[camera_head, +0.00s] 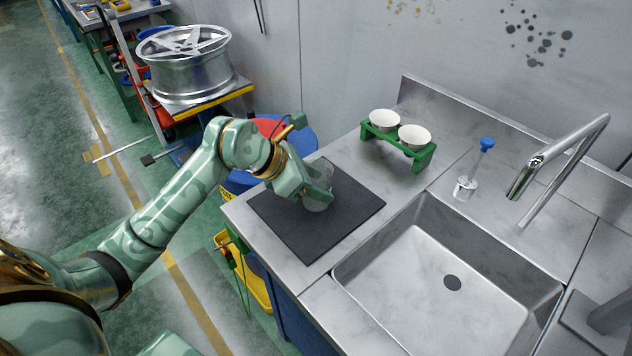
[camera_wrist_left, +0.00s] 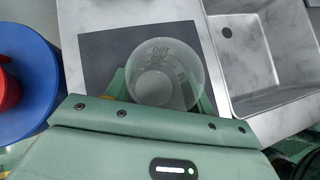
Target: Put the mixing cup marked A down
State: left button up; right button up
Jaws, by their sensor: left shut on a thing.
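A clear mixing cup (camera_head: 318,197) is upright at the dark mat (camera_head: 310,240) on the steel counter. My left gripper (camera_head: 312,190) is shut on the cup, with its fingers on either side of it. In the left wrist view the cup (camera_wrist_left: 165,75) shows from above, with markings on its wall too faint to read as a letter. The mat (camera_wrist_left: 105,45) lies beneath it there. I cannot tell whether the cup's bottom touches the mat. My right gripper is not in view.
A sink (camera_head: 440,275) lies right of the mat, with a faucet (camera_head: 555,160) behind it. A blue bin (camera_wrist_left: 25,75) is beside the counter.

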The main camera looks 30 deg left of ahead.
pick_arm(q)
jog(key=shift+f, duration=0.1)
jog(key=o, duration=1.3)
jog(key=shift+c, duration=0.2)
jog(key=shift+s+a+r, duration=0.1)
jog(key=shift+a+r, duration=0.05)
jog(key=shift+r, duration=0.2)
jog(key=p+v, duration=0.2)
jog(key=v, duration=0.9)
jog(key=shift+s, duration=0.25)
jog(key=shift+a+r, duration=0.1)
